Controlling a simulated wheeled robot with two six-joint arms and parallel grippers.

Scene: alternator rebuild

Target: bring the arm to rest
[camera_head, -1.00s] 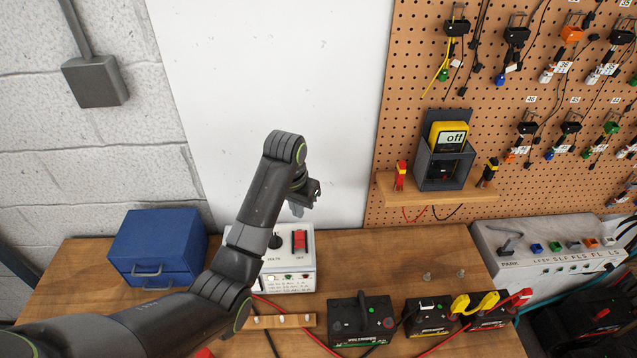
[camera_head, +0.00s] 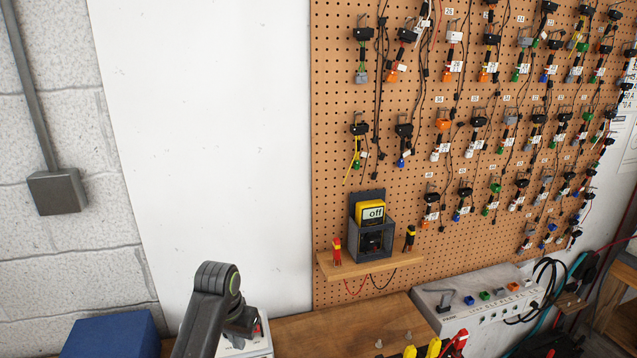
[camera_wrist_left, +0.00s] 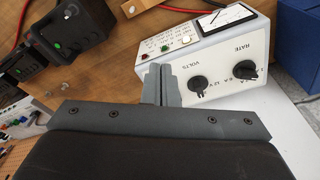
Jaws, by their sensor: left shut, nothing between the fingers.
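My left arm rises from the bottom edge of the head view, and its wrist bends over in front of the charger. My left gripper (camera_wrist_left: 160,84) shows in the left wrist view with its two grey fingers together and nothing between them. In the picture the fingers overlap the edge of the white charger (camera_wrist_left: 205,55), which has black knobs and a meter; I cannot tell the gap. In the head view the charger (camera_head: 258,345) is mostly hidden behind the arm and cut by the bottom edge. My right gripper is not in view.
A blue toolbox (camera_head: 110,338) stands left of my arm. A yellow meter (camera_head: 370,213) sits in its holder on a wooden shelf (camera_head: 370,264) on the pegboard. A grey switch panel (camera_head: 480,305) is at the right. Black batteries (camera_wrist_left: 65,40) lie near the charger.

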